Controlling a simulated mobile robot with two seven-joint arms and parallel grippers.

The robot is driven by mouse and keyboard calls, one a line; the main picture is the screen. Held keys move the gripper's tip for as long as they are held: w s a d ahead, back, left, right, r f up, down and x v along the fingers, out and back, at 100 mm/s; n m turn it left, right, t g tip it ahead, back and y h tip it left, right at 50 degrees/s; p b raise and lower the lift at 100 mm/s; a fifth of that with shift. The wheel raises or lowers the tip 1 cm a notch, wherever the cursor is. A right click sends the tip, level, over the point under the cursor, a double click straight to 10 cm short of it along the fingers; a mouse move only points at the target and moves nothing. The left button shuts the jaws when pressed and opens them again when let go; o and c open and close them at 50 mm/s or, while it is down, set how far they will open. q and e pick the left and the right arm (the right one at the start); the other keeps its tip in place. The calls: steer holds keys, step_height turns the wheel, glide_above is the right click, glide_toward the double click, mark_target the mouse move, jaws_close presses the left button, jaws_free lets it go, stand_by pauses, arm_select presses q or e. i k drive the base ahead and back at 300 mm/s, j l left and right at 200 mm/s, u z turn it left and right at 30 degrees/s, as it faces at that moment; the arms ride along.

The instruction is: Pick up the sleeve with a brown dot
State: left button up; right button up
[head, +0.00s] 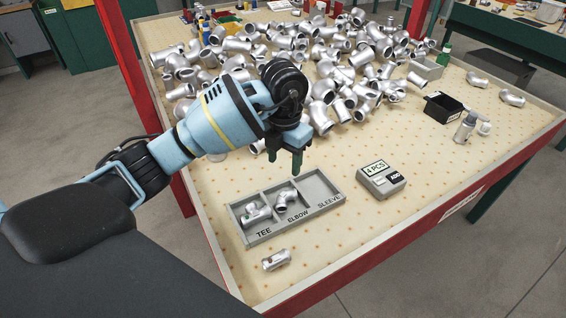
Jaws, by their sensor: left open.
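A short silver metal fitting (276,260) lies alone on the table's near end, in front of the tray; it looks like a sleeve with a small brownish mark, but the mark is too small to be sure of. A grey sorting tray (272,236) has compartments labelled TEE, ELBOW and SLEEVE. Silver fittings lie in TEE (255,213) and ELBOW (287,199); SLEEVE (317,188) is empty. My left gripper (284,168) points down, open and empty, above the tray's back edge and away from the loose fitting. My right gripper is out of view.
A big pile of silver fittings (325,75) fills the table's back and middle. A counter box reading 4 PCS (381,180) stands right of the tray. The near right table surface is clear.

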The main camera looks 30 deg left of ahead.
mark_target(276, 261)
steer(key=u, duration=0.9)
